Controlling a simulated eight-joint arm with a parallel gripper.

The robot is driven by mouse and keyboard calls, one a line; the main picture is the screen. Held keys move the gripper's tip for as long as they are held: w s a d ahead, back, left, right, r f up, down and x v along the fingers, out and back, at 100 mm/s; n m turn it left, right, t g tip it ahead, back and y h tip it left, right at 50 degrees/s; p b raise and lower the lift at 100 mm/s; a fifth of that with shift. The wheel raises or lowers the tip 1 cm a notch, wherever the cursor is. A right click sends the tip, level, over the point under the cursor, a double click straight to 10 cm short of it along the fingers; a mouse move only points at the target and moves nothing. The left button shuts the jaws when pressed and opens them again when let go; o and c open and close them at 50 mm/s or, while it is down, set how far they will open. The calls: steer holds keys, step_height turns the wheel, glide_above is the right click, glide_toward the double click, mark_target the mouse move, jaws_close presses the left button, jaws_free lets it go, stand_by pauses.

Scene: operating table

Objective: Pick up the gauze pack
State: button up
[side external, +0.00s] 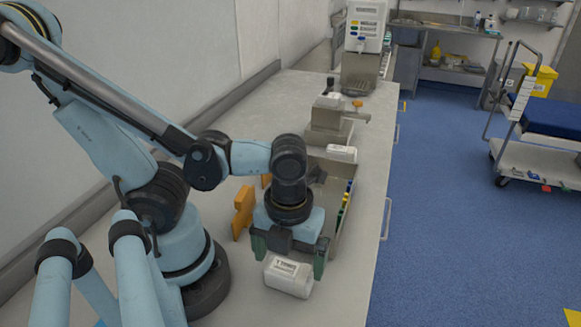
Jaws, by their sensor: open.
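A white pack with dark print, which looks like the gauze pack (289,277), lies on the grey counter below my gripper. My gripper (289,254) points down with its two dark green fingers apart, one to each side above the pack. It is open and holds nothing. The fingertips look slightly above or behind the pack; I cannot tell the exact gap. A second white pack (342,153) sits farther back on the edge of a tray.
A metal tray (343,222) with coloured items stands right behind my gripper. An orange-brown block (243,212) stands to its left. Metal containers (328,120) and a white dispenser (365,25) are farther back. The counter (345,295) is clear to the pack's right.

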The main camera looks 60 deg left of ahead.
mark_target(290, 268)
steer(key=shift+d+f, duration=0.1)
steer(key=shift+f, duration=1.55)
steer(key=c, duration=0.7)
steer(key=shift+r, duration=0.2)
